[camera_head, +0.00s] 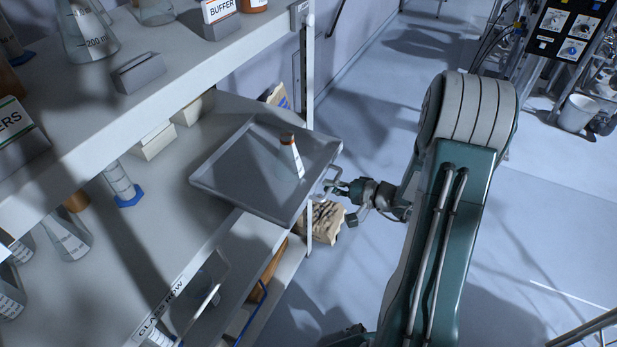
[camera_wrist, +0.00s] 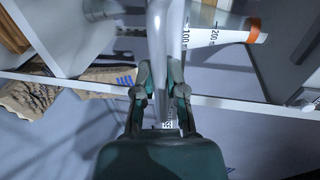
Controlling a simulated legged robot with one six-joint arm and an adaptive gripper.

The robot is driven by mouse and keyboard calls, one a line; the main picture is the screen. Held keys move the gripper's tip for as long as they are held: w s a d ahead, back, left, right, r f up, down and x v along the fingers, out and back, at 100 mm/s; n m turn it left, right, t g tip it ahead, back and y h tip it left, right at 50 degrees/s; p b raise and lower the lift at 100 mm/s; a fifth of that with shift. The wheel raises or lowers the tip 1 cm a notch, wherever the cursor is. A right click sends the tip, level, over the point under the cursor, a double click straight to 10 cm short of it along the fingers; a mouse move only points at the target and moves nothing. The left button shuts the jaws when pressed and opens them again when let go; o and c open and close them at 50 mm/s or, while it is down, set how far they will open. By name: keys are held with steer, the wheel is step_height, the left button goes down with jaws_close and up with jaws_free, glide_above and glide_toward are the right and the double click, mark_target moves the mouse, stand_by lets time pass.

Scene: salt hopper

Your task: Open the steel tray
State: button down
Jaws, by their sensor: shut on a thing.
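The steel tray (camera_head: 235,172) is a grey, shallow, rimmed pan at shelf height, jutting past the shelf's right edge. The exact finger contact is partly hidden.
The shelf unit (camera_head: 160,235) fills the left, with flasks, a graduated cylinder (camera_head: 121,184) and boxes (camera_head: 154,140) beside the tray. A shelf post (camera_head: 307,70) stands behind the tray. A brown sack (camera_head: 325,222) lies below. Open floor (camera_head: 560,200) extends to the right.

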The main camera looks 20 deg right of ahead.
steer(key=shift+s+d+f, duration=0.1)
steer(key=shift+s+d, duration=0.6)
steer(key=shift+s, duration=0.2)
steer(key=shift+s+d+f, duration=0.1)
steer(key=shift+s+d, duration=0.6)
steer(key=shift+s, duration=0.15)
steer(key=c, duration=0.7)
jaws_free()
steer(key=shift+w, duration=0.1)
steer(key=shift+d+r, duration=0.1)
steer(key=v, duration=1.2)
